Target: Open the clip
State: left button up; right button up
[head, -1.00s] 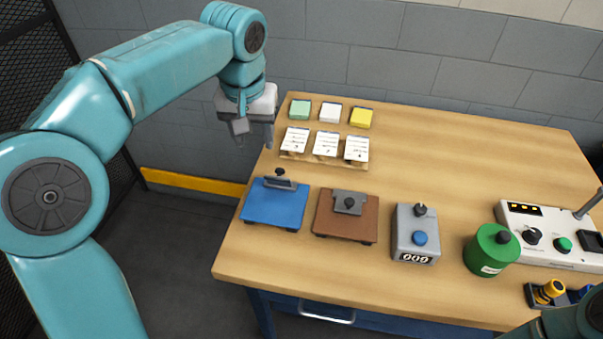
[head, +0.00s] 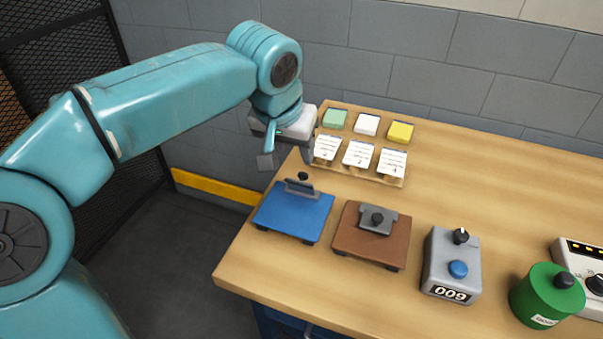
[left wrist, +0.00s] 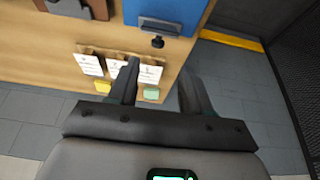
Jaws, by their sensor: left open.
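A blue board (head: 292,222) lies at the table's left edge. A grey clip (head: 302,190) with a black knob stands raised at its back edge. My left gripper (head: 285,155) is open and empty, above and beyond the table's left edge, behind the blue board and apart from both clips. In the left wrist view, the open fingers (left wrist: 158,68) point toward the blue board (left wrist: 185,10) and its clip (left wrist: 162,25). My right gripper is out of view.
A wooden rack (head: 350,172) with several white cards stands just right of my left gripper. Green, white and yellow pads (head: 400,132) lie behind it. A grey box with a blue button (head: 452,282) and a green canister (head: 545,300) stand right. The back right tabletop is clear.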

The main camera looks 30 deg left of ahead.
aim_at(302, 173)
pick_arm(q)
jog(key=b+x, duration=0.1)
jog(key=x, duration=0.7)
jog(key=shift+w+d+f, duration=0.1)
jog(key=shift+w+f, duration=0.45)
jog(key=shift+f, duration=0.05)
jog(key=shift+s, duration=0.15)
grip_shut()
